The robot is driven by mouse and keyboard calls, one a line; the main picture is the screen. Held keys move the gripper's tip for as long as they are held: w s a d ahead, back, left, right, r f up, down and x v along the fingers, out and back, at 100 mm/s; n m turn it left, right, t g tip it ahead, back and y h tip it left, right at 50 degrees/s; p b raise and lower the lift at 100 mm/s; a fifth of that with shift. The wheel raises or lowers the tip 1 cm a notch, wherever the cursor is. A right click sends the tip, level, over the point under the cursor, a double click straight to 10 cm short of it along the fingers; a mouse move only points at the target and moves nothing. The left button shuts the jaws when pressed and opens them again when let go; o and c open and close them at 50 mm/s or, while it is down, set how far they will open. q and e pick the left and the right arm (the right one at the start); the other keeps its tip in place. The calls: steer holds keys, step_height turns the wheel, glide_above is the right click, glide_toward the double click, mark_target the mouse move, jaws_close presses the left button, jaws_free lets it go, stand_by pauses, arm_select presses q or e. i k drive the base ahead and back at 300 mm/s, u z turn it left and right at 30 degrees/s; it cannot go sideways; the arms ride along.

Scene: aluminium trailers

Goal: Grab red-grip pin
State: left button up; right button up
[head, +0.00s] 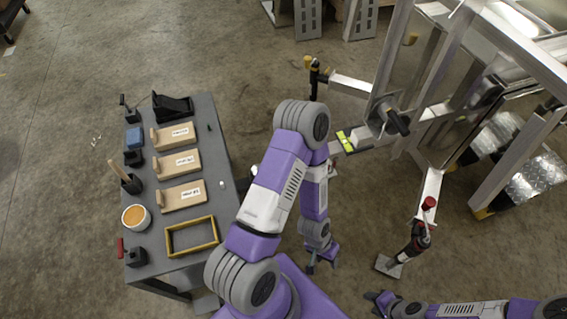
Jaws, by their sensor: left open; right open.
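A red grip (121,248) on a black block stands at the near left corner of the grey table (205,240). A second red-topped black piece (420,238) stands at the right, by the metal arm of the trailer frame. I cannot tell from this view which of the two is the pin. My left gripper (322,265) hangs open and empty to the right of the table, apart from both. My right gripper (378,303) is open and empty at the bottom edge, below and left of the red-topped piece.
The aluminium trailer frame (435,60) fills the upper right. Concrete floor is clear at the far left.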

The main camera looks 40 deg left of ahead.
mark_target(122, 250)
steer(key=k, duration=0.6)
steer(key=z, duration=1)
steer(key=i, duration=0.75)
steer(key=u, duration=2.65)
steer(key=i, duration=0.5)
steer(key=k, duration=0.5)
steer(key=u, duration=1.4)
steer(key=i, duration=0.2)
steer(key=u, duration=0.55)
